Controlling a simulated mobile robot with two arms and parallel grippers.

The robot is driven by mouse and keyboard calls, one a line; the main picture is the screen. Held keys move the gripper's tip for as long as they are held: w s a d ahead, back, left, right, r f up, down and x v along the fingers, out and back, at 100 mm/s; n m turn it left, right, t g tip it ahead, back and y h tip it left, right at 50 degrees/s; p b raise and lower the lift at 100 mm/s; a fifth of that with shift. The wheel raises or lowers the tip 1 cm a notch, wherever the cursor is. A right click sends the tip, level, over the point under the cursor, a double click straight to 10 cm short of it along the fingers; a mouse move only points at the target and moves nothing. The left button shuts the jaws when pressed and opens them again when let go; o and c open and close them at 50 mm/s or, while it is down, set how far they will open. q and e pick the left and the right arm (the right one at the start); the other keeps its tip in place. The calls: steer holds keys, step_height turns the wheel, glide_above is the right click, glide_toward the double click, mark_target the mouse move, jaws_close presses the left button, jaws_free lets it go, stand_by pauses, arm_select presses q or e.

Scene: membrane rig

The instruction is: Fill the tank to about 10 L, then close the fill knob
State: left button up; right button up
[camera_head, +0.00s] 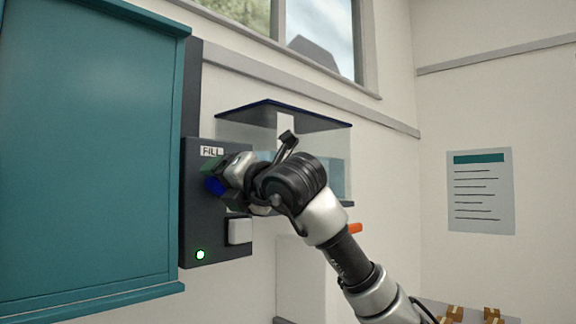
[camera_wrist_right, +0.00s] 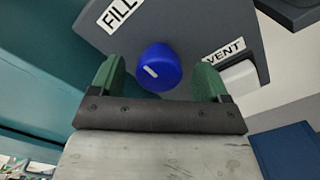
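The blue fill knob (camera_wrist_right: 159,68) with a white mark sits on the dark panel (camera_wrist_right: 215,32) below the FILL label. My right gripper (camera_head: 213,176) is at the panel, open, its green fingers on either side of the knob with visible gaps in the wrist view. In the head view the knob (camera_head: 214,186) shows only partly beside the gripper. The clear tank (camera_head: 232,132) with a dark blue top is behind my right arm. Bluish water shows in it, but my arm hides much of it and I cannot read the level. My left gripper is not in view.
A white VENT part (camera_wrist_right: 240,78) is right of the knob, and also shows in the head view (camera_head: 239,231). A green light (camera_head: 200,254) glows low on the panel. A teal cabinet (camera_head: 85,160) stands close left. An orange part (camera_head: 355,228) sits below the tank.

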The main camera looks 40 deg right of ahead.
steer(key=s+b, duration=0.3)
steer(key=s, duration=0.5)
steer(key=shift+d+b, duration=0.3)
steer(key=shift+b, duration=0.05)
stand_by(0.6)
